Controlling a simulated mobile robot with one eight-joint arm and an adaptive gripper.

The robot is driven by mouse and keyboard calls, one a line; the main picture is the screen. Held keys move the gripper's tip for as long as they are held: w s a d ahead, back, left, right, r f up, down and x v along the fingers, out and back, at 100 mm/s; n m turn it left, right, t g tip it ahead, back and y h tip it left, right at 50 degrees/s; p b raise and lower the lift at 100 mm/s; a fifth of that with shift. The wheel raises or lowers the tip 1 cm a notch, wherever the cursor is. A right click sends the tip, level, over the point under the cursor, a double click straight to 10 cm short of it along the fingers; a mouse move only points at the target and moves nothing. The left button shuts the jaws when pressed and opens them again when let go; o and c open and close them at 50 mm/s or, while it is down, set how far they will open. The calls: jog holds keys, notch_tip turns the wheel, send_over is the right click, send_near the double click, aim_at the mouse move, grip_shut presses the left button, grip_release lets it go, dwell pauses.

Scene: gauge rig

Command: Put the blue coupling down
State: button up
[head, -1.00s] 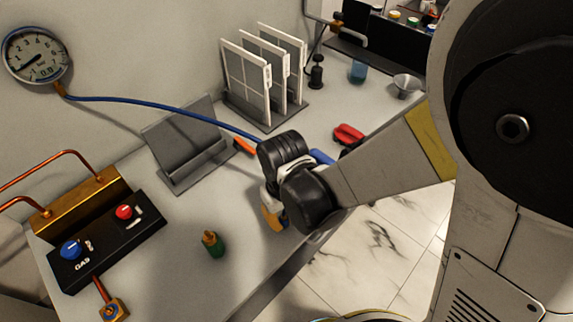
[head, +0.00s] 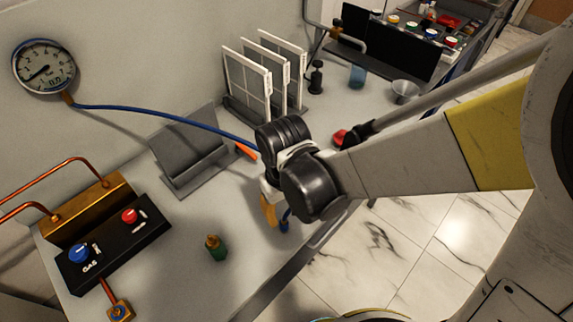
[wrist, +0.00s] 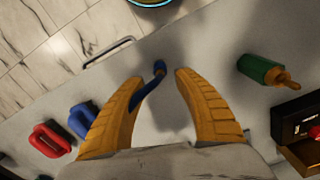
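I cannot tell whether the coupling touches the left finger or rests fully on the bench. In the head view my wrist hides part of the hose.
A gas valve block (head: 112,240) lies further left. A grey angled stand (head: 190,160) and a panel rack (head: 262,75) are behind. Red (wrist: 48,140) and blue (wrist: 82,119) loop-shaped pieces lie nearby.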

aim_at(284, 220)
notch_tip(284, 220, up, 6)
jog(key=shift+f+p, duration=0.15)
jog(key=shift+p, duration=0.7)
jog(key=d+r+m+t, duration=0.3)
jog(key=d+r, duration=0.3)
jog(key=d, duration=0.5)
jog(key=d+r+m+t, duration=0.3)
jog(key=d+r, duration=0.4)
jog(key=d, duration=0.3)
jog(key=shift+w+d+m+t, duration=0.4)
jog(key=shift+t, duration=0.2)
